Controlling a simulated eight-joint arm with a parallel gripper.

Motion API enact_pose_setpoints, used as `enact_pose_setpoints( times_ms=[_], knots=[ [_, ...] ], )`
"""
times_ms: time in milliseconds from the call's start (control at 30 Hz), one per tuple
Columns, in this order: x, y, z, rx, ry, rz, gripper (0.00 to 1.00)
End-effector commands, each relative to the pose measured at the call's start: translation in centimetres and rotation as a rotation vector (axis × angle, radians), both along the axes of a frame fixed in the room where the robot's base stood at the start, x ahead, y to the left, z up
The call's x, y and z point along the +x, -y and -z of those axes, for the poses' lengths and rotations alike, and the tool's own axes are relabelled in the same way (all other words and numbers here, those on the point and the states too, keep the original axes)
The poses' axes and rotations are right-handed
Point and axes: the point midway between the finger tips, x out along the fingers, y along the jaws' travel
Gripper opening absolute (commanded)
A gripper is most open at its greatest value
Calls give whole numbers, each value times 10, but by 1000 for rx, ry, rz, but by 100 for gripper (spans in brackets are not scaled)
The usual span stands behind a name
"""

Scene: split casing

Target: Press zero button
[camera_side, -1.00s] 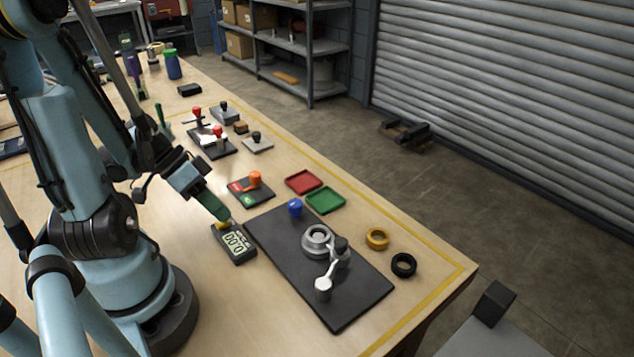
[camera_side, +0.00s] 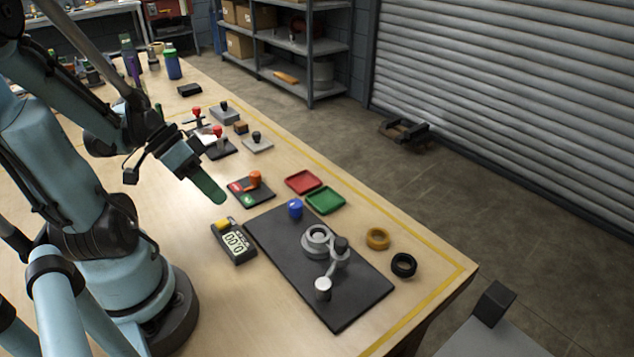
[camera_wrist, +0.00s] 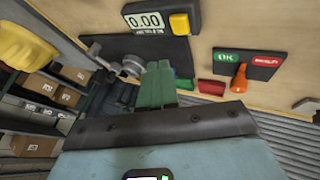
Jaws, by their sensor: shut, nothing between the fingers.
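A dark digital gauge (camera_side: 234,242) lies on the bench with its display reading 0.00 and a yellow button (camera_side: 222,224) at its far end. The gauge also shows in the wrist view (camera_wrist: 146,20), with the yellow button (camera_wrist: 180,23) to the right of its display. My gripper (camera_side: 220,198), with green fingers, is shut and empty. It hangs above the bench, above and apart from the yellow button in the side view. In the wrist view my gripper's fingers (camera_wrist: 158,75) point up the picture, below the gauge.
Yellow (camera_side: 377,239) and black rings (camera_side: 403,265) lie at right.

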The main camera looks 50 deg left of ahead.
Motion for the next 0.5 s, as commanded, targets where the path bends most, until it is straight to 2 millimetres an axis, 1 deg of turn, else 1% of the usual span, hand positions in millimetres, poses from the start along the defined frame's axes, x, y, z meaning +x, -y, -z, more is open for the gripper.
enact_pose_setpoints(
  times_ms=[100, 200, 500],
  knots=[
    [0, 0, -10, 0, 0, 0, 0],
    [0, 1, -16, 0, 0, 0, 0],
    [0, 0, -17, 0, 0, 0, 0]
  ],
)
